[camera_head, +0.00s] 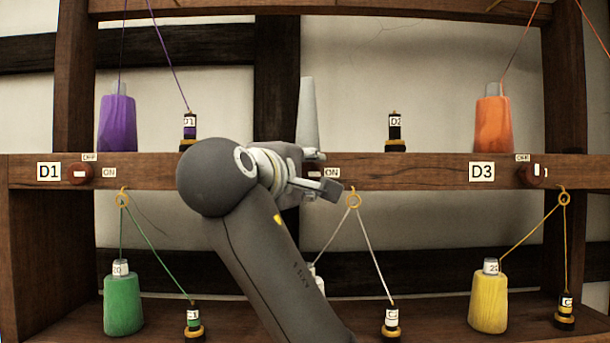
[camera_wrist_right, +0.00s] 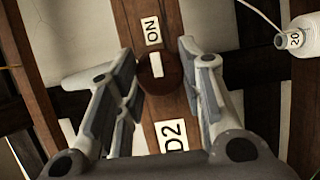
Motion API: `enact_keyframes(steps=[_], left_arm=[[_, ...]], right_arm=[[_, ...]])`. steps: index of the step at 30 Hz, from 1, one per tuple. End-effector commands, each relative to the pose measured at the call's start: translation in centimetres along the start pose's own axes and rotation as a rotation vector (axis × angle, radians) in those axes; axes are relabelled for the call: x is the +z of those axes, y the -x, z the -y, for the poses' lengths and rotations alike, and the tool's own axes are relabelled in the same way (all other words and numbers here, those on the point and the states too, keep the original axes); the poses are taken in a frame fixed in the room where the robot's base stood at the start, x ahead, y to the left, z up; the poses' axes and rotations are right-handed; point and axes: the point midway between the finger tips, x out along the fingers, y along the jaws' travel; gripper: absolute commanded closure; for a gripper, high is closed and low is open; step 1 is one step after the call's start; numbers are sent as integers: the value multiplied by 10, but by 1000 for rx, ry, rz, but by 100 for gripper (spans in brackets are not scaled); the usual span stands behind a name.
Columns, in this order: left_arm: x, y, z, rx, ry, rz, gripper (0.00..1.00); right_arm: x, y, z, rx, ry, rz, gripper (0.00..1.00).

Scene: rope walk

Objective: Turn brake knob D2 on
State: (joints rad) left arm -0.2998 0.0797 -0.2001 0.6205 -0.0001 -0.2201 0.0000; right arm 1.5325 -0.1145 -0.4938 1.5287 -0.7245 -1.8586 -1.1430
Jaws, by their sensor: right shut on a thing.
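Brake knob D2 (camera_wrist_right: 168,86) is a dark red-brown round knob with a white pointer bar, on the wooden beam between my right fingers in the right wrist view. Its bar lies along the beam, pointing toward the ON label (camera_wrist_right: 152,30). The D2 label (camera_wrist_right: 172,135) is on the other side of the knob. My right gripper (camera_head: 318,182) is at the middle of the beam in the head view, shut on the knob. My right arm hides the knob there; the ON label (camera_head: 332,173) shows just beside the gripper. My left gripper is not in view.
Knob D1 (camera_head: 78,174) and knob D3 (camera_head: 527,174) sit on the same beam (camera_head: 420,170). Above are a purple cone (camera_head: 117,125), an orange cone (camera_head: 493,125) and small bobbins. Below, green (camera_head: 122,305) and yellow (camera_head: 487,303) cones have threads running through rings.

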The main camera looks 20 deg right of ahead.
Motion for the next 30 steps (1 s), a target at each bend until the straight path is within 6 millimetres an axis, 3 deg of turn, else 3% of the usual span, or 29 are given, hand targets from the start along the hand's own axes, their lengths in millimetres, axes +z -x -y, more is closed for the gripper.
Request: enact_keyframes(steps=[3, 4, 9, 20, 23, 30], left_arm=[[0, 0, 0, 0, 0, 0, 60], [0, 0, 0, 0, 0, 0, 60], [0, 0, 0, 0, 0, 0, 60], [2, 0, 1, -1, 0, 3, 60], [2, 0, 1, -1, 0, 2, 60], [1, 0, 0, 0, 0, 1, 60]], right_arm=[[0, 0, 2, -6, 0, 1, 88], [0, 0, 2, -6, 1, 1, 62], [0, 0, 2, -4, 1, 1, 43], [0, 4, 0, 0, 0, -1, 43], [-1, 15, 0, 0, 0, -2, 43], [-2, 68, 1, 0, -1, -6, 43]])
